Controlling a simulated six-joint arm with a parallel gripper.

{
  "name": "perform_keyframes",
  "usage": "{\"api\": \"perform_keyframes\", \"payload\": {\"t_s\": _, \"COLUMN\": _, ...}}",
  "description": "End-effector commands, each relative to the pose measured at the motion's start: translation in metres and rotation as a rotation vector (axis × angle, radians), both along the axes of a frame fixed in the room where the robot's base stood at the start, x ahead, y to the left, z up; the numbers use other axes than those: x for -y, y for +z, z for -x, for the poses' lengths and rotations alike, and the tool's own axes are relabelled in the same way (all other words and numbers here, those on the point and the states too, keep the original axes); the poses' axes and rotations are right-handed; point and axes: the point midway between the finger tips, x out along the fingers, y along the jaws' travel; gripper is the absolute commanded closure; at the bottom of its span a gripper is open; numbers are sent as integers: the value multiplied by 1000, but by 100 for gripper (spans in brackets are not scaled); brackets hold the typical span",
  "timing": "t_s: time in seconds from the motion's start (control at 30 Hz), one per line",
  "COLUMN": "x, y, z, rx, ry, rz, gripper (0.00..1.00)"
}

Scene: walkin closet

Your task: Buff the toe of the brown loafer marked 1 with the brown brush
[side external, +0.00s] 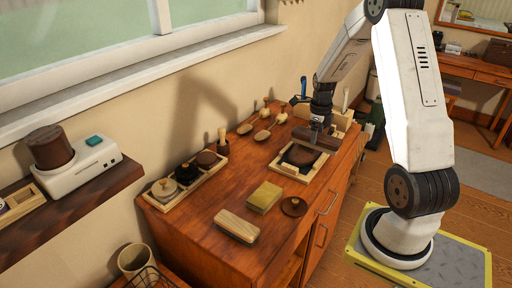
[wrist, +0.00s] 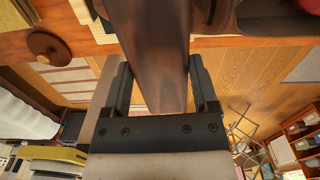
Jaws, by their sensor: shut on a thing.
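My gripper (side external: 318,121) is shut on a dark brown block, which looks like the brown brush (side external: 317,138). In the wrist view the brush (wrist: 155,55) lies between the two fingers of my gripper (wrist: 160,82). Below it on the wooden cabinet top, a pale-framed tray (side external: 284,169) holds a dark brown rounded thing (side external: 301,156), likely the loafer. The brush hides part of it. I cannot read any mark, and cannot tell whether the brush touches it.
A pale wooden block (side external: 238,227), a yellow block (side external: 264,197) and a round brown lid (side external: 294,206) lie nearer the front. A tray of round jars (side external: 186,176) and several small wooden-handled tools (side external: 262,134) sit by the wall. The cabinet's front edge lies close to the tray.

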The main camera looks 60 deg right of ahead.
Motion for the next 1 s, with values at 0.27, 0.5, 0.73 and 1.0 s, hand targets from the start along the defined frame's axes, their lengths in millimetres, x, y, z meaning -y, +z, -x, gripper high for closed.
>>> {"api": "perform_keyframes", "payload": {"t_s": 0.27, "x": -1, "y": -1, "z": -18, "rx": 1, "ry": 2, "rz": 1, "gripper": 79}}
{"api": "perform_keyframes", "payload": {"t_s": 0.5, "x": -1, "y": -2, "z": -33, "rx": 1, "ry": 2, "rz": 1, "gripper": 79}}
{"api": "perform_keyframes", "payload": {"t_s": 0.73, "x": -1, "y": -4, "z": -40, "rx": 1, "ry": 1, "rz": 1, "gripper": 89}}
{"api": "perform_keyframes", "payload": {"t_s": 1.0, "x": -1, "y": -4, "z": -43, "rx": 2, "ry": 1, "rz": 2, "gripper": 88}}
